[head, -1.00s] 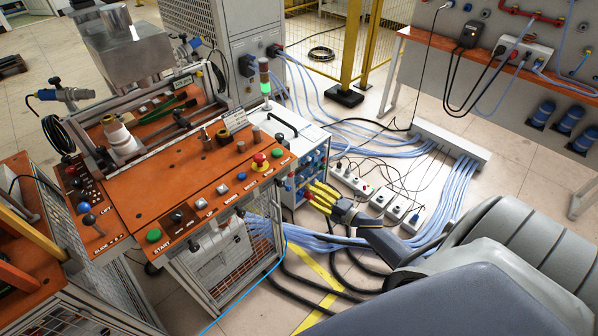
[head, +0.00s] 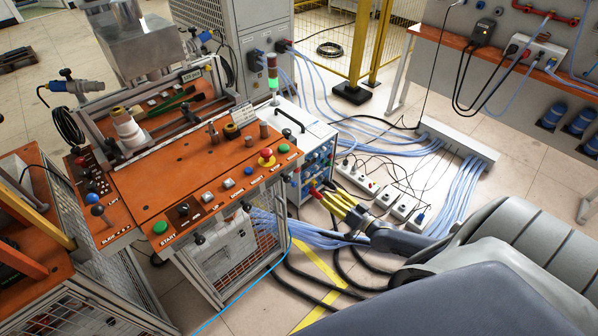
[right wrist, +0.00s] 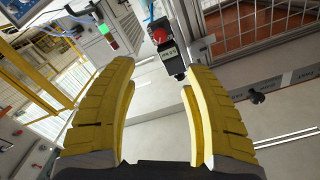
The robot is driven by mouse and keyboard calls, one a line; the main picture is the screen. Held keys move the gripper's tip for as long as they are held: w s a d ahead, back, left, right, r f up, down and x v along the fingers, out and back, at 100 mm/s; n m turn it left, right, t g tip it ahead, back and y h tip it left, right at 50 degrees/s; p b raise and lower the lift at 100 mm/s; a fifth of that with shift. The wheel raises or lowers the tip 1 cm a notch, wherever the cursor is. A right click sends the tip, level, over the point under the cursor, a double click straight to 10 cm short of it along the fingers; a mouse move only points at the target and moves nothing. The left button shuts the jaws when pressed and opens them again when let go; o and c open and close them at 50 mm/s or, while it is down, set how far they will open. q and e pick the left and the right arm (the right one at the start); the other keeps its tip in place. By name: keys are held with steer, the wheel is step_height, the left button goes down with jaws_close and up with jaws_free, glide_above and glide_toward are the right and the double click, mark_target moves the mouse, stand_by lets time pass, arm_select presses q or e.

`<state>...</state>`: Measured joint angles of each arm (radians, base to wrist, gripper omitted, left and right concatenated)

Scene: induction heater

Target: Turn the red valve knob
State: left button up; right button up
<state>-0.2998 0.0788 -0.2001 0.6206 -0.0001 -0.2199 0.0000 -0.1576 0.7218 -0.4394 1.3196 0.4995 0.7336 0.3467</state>
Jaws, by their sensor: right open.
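A red knob (right wrist: 160,36) sits on a black labelled body near the top middle of the right wrist view. It lies ahead of my right gripper (right wrist: 157,70), between the lines of its yellow fingers but beyond their tips. In the head view, a small red part (head: 314,188) shows at the machine's right side, just left of my right gripper (head: 328,199); I cannot tell for sure that it is the same knob. The right fingers are apart with nothing between them. My left gripper is not in view.
The orange control panel (head: 190,170) carries several buttons and a red mushroom button (head: 266,156) on yellow. A blue-fronted unit (head: 317,163) stands beside it. Power strips (head: 357,178) and cables cover the floor to the right.

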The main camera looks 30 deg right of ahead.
mark_target(298, 171)
steer(key=w+a, duration=0.1)
steer(key=w, duration=0.4)
steer(key=w+a, duration=0.1)
steer(key=w, duration=0.5)
steer(key=w+a, duration=0.1)
steer(key=w, duration=0.5)
steer(key=shift+a, duration=0.2)
jaws_close()
